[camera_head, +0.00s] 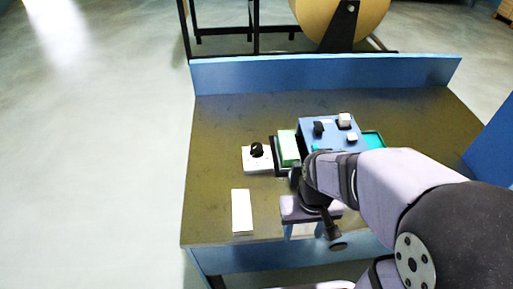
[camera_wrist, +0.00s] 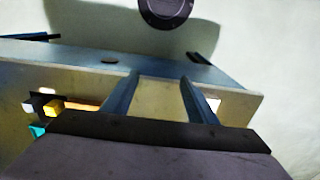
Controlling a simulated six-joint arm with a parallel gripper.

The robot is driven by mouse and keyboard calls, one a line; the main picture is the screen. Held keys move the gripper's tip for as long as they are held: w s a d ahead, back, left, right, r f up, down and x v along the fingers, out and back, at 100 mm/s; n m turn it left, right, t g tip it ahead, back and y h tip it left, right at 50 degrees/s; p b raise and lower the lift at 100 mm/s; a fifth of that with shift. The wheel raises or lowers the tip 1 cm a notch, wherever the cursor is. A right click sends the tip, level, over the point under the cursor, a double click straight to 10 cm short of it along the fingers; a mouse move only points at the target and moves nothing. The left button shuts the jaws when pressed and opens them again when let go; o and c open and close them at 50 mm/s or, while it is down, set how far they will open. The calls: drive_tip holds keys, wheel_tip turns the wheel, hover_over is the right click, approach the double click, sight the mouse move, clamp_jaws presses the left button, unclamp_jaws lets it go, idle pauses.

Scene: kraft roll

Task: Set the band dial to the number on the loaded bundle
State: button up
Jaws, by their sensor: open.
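A black knob (camera_head: 257,150) on a white plate stands on the bench and looks like the band dial; its numbers and setting are too small to read. A green and pale block (camera_head: 288,147), which may be the loaded bundle, sits in a dark holder to its right; I cannot read a number on it. My gripper (camera_head: 303,235) is near the bench's front edge, in front of and apart from the knob. In the wrist view my gripper (camera_wrist: 160,92) is open, with nothing between its two blue fingers. The knob is not clearly seen there.
A blue box (camera_head: 345,136) with a black knob and pale buttons stands right of the green block, beside a teal part (camera_head: 373,140). A white card (camera_head: 242,211) lies front left. A low blue wall (camera_head: 320,72) edges the back. The bench's left side is clear.

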drive_tip(key=w+a+m+t+h+b, duration=0.1)
drive_tip(key=w+a+m+t+b, duration=0.15)
drive_tip(key=w, duration=1.75)
drive_tip(key=m+t+b, duration=0.2)
drive_tip(key=b, duration=0.2)
approach(257, 146)
drive_tip(key=shift+g+h, duration=0.25)
drive_tip(key=shift+h, duration=0.15)
drive_tip(key=shift+w+a+p+x, duration=0.15)
drive_tip(key=shift+p+x, duration=0.5)
drive_tip(key=shift+x, duration=0.7)
drive_tip(key=shift+w+a+p+x, duration=0.1)
drive_tip(key=shift+p+x, duration=0.6)
drive_tip(key=shift+x, duration=0.65)
drive_tip(key=shift+a+p+x, duration=0.15)
drive_tip(key=shift+p+x, duration=0.5)
drive_tip(key=shift+x, duration=0.75)
drive_tip(key=shift+r, duration=0.1)
drive_tip(key=c, duration=1.1)
drive_tip(key=shift+o, duration=0.2)
